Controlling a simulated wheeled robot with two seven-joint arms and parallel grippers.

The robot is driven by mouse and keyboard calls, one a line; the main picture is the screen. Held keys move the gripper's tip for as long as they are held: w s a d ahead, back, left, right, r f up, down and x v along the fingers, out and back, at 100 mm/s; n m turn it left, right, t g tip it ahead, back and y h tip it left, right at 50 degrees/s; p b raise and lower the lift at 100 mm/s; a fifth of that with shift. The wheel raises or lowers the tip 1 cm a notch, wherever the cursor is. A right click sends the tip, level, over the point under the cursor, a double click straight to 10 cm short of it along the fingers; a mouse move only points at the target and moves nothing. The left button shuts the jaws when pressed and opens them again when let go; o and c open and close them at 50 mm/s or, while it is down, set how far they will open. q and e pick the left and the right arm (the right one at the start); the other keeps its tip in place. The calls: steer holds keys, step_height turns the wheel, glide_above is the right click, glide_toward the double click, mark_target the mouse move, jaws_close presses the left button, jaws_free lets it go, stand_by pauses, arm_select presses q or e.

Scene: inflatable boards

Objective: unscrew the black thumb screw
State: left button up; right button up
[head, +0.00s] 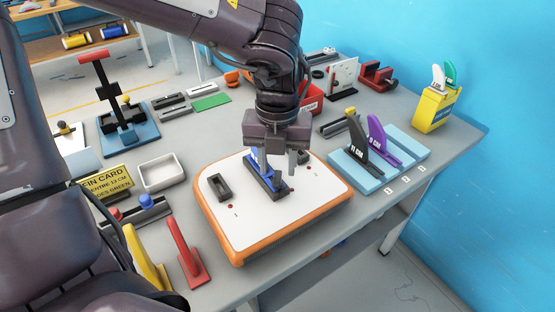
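A white board (319,191) with an orange edge lies on the table. A dark fin box (269,185) on it holds a blue fin (259,173) with white lettering. My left gripper (277,164) is right above this box, pointing down. Its fingers look apart, one showing to the right of the blue fin and the other partly hidden. I cannot make out the black thumb screw clearly; a small dark shape (283,188) sits at the near right end of the box. A second dark box (219,187) is on the board's left. My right gripper is out of view.
A pale blue rack (368,178) right of the board holds a black and a purple fin. A red fin (185,251), a yellow fin (143,260), a white tray (162,172) and a yellow card (107,183) are left. A blue-based pump (128,139) stands behind them.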

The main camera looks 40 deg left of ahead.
mark_target(278, 177)
arm_select(q)
steer(key=shift+f+b, duration=1.35)
steer(key=shift+f, duration=0.3)
jaws_close()
steer(key=shift+n+b, duration=0.4)
steer(key=shift+n, duration=0.2)
steer(key=shift+n+b, duration=0.35)
steer(key=shift+n, duration=0.85)
steer(key=shift+r, duration=0.1)
